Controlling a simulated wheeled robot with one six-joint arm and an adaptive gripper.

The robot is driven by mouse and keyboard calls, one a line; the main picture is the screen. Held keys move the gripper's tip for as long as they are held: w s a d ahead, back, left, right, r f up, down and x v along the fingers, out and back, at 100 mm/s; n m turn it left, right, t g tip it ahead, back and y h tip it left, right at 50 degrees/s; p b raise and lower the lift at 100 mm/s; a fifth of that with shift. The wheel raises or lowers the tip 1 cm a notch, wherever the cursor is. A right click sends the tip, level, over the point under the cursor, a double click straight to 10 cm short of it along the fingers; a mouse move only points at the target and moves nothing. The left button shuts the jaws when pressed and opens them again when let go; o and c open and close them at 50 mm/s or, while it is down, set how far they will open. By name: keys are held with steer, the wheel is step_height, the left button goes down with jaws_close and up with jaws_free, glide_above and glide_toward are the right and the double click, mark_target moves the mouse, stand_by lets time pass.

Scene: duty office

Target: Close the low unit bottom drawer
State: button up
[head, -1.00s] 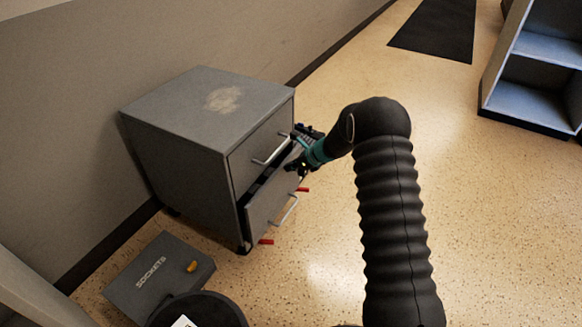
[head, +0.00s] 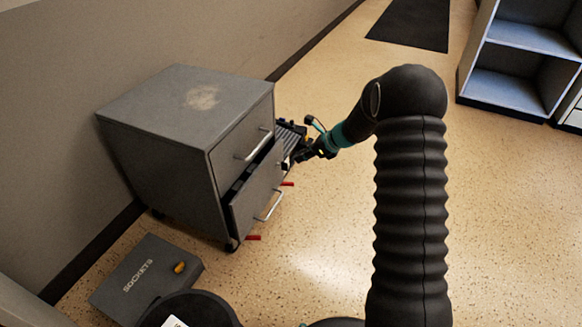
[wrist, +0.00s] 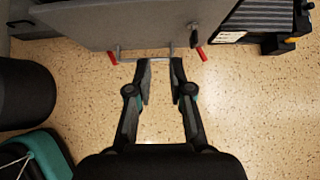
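The low unit (head: 165,150) is a grey two-drawer cabinet against the wall. Its bottom drawer (head: 245,208) stands partly open, with a dark gap above its front. The drawer has a silver bar handle (head: 270,207), which also shows in the wrist view (wrist: 155,60). The top drawer (head: 235,150) looks shut. My gripper (head: 304,154) is to the right of the drawer front, apart from it in the head view. In the wrist view my gripper (wrist: 160,65) has its two fingers parted with nothing held, their tips close to the handle; whether they touch is unclear.
Red pieces (head: 253,237) stick out low by the drawer. A dark ribbed object (head: 290,136) stands beside the cabinet, behind my gripper. A grey SOCKETS box (head: 145,280) lies on the floor at front left. A shelf unit (head: 515,70) stands at upper right. Floor between is clear.

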steer(key=shift+o, duration=0.5)
steer(key=s+d+f+m+g+b, duration=0.1)
steer(key=s+d+f+m, duration=0.1)
steer(key=f, duration=1.2)
steer(key=shift+s+d+y+b, duration=0.3)
steer(key=shift+s+d, duration=0.25)
steer(key=shift+s, duration=0.15)
steer(key=m+t+y+b, duration=0.1)
steer(key=m+t+y, duration=0.35)
steer(key=m, duration=1.15)
glide_toward(273, 208)
steer(key=shift+g+y, duration=0.25)
steer(key=shift+y, duration=0.1)
steer(key=x, duration=0.7)
steer(key=b+x, duration=0.1)
steer(key=x, duration=0.2)
steer(key=shift+w+f, duration=0.25)
steer(key=shift+f, duration=0.2)
steer(key=shift+d, duration=0.1)
jaws_close()
